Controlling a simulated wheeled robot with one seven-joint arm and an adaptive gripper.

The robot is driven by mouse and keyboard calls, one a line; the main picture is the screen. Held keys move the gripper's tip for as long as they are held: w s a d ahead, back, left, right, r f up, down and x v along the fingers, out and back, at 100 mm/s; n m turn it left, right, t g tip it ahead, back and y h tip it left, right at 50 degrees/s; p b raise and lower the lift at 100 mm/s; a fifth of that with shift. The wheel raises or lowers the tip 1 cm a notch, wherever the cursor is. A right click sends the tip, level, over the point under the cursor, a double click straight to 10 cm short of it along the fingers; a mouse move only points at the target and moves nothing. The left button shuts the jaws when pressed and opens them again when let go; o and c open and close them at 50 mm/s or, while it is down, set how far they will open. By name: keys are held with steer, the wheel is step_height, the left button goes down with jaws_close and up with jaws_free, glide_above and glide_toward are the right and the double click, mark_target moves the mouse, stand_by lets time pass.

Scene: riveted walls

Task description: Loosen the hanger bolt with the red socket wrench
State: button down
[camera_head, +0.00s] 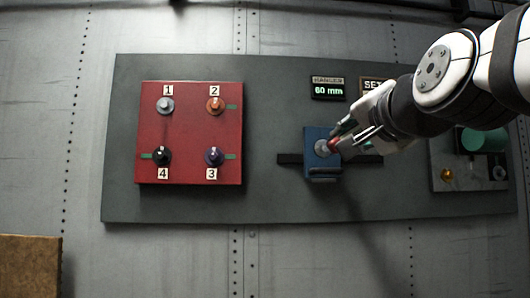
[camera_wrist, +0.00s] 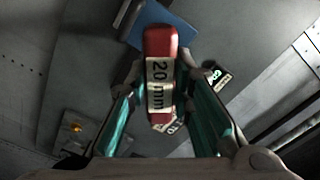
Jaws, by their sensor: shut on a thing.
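My gripper (camera_head: 350,137) reaches in from the upper right and is shut on the red socket wrench (camera_head: 334,143). In the wrist view the wrench (camera_wrist: 160,42) is a red body with a white "20 mm" label, between my two teal-lined fingers. The blue hanger (camera_head: 321,172) sits on a dark horizontal rail (camera_head: 290,159). The round grey hanger bolt (camera_head: 321,147) is on its front face. The wrench's far end is at or just in front of the bolt; I cannot tell whether it is seated. In the wrist view the wrench hides the bolt, and part of the blue hanger (camera_wrist: 178,25) shows beyond.
A display reading "HANGER 60 mm" (camera_head: 328,88) is above the hanger. A partly hidden sign starting "SET" (camera_head: 374,85) is beside it. A red plate (camera_head: 190,134) with numbered knobs 1 to 4 is left. A grey panel (camera_head: 460,181) with an amber lamp (camera_head: 447,174) is right.

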steer(key=shift+r+m, duration=0.1)
steer(key=shift+m, duration=0.2)
steer(key=shift+s, duration=0.1)
steer(key=s+p, duration=0.1)
steer(key=s, duration=0.9)
stand_by(0.9)
